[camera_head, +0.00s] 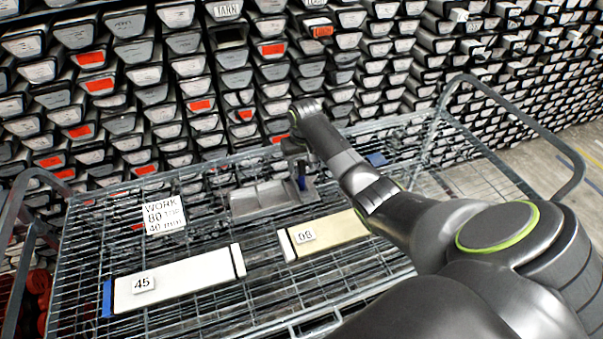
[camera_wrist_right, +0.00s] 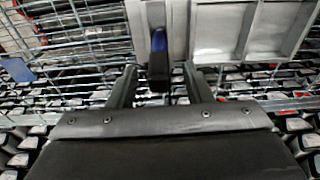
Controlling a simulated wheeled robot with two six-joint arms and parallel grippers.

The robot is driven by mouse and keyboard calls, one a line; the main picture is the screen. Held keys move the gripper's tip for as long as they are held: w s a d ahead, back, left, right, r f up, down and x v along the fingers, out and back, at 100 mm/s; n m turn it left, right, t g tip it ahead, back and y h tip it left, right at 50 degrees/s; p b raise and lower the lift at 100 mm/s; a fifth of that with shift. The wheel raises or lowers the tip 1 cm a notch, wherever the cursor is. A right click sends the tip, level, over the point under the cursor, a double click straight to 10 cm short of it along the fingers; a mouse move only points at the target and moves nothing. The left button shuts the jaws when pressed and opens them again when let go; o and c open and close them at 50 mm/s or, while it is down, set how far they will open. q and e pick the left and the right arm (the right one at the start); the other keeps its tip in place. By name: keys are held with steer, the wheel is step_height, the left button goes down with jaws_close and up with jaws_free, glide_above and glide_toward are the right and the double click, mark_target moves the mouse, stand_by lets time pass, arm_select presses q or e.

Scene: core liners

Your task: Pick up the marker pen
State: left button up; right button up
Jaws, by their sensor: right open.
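My right gripper is open. In the head view my right gripper (camera_head: 298,170) points down at the right end of the tray (camera_head: 262,198), and a small blue part of the marker pen (camera_head: 301,183) shows there. The fingers partly hide it, so its full shape is unclear. My left gripper is not in view.
A wire-mesh trolley top (camera_head: 210,255) carries a white core liner marked 45 (camera_head: 185,280), a cream liner (camera_head: 335,232) and a work sign (camera_head: 164,214). A small blue object (camera_head: 376,159) lies behind. Trolley rails (camera_head: 520,110) rise at both ends. Stacked liners fill the background.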

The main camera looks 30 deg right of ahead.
jaws_close()
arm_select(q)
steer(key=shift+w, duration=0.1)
